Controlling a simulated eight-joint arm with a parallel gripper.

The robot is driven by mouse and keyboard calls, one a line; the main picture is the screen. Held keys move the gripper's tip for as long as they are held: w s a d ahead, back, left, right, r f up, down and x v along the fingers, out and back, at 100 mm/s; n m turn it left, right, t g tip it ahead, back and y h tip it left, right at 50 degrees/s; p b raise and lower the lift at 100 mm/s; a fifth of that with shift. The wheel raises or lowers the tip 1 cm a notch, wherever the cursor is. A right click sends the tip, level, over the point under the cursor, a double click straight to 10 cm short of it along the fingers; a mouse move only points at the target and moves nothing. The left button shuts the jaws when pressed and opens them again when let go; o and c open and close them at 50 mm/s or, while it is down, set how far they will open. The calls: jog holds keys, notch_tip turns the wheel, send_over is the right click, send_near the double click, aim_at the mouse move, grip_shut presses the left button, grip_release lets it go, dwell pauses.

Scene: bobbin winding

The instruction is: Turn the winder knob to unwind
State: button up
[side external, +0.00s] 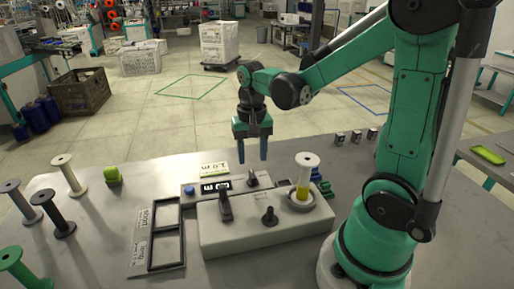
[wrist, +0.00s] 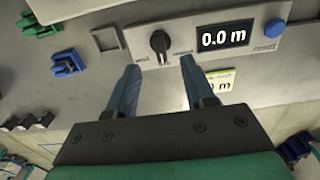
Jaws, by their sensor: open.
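The winder (side external: 235,238) is a pale grey box on the table. Its small black knob (side external: 253,178) stands on the rear panel, right of a display (side external: 215,186). In the wrist view the knob (wrist: 159,43) sits between two printed labels, and the display (wrist: 222,38) reads 0.0 m. The knob's pointer lies roughly upright in that picture; its exact setting is hard to read. My gripper (side external: 252,152) hangs above the panel, pointing down, open and empty. In the wrist view its blue fingertips (wrist: 160,66) show on either side just below the knob, apart from it.
A white bobbin with yellow thread (side external: 304,178) stands on the winder's right. A lever (side external: 225,205) and a second black knob (side external: 270,217) rise from the box. A blue reset button (wrist: 275,33) sits beside the display. Empty spools (side external: 68,175) stand at left; a black-framed tray (side external: 167,235) lies nearer.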

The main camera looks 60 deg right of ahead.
aim_at(252, 174)
jog(key=shift+f, duration=2.5)
grip_shut()
